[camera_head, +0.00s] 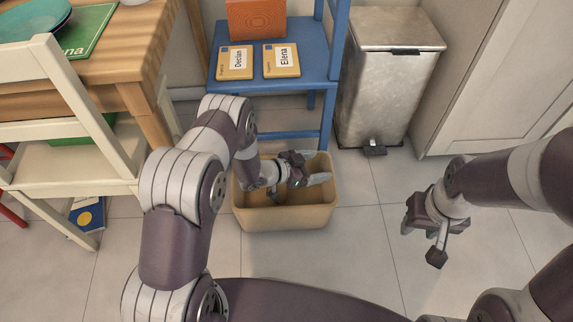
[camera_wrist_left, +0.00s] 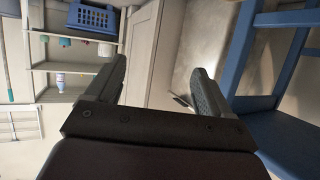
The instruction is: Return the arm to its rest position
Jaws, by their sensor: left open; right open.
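My left arm reaches forward from the left in the head view. My left gripper (camera_head: 300,172) is over the tan open bin (camera_head: 285,217) on the floor, at about its rim. In the left wrist view my left gripper (camera_wrist_left: 160,85) has its two fingers spread with nothing between them. My right gripper (camera_head: 437,228) hangs at the right above the floor tiles, clear of other things. It holds nothing that I can see. Part of the bin's inside is hidden behind my left gripper and forearm.
A blue chair (camera_head: 309,50) with two yellow name cards and an orange box stands behind the bin. A metal pedal bin (camera_head: 385,85) is to its right. A wooden table (camera_head: 120,65) and a cream chair (camera_head: 70,165) stand left. Floor between bin and right gripper is clear.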

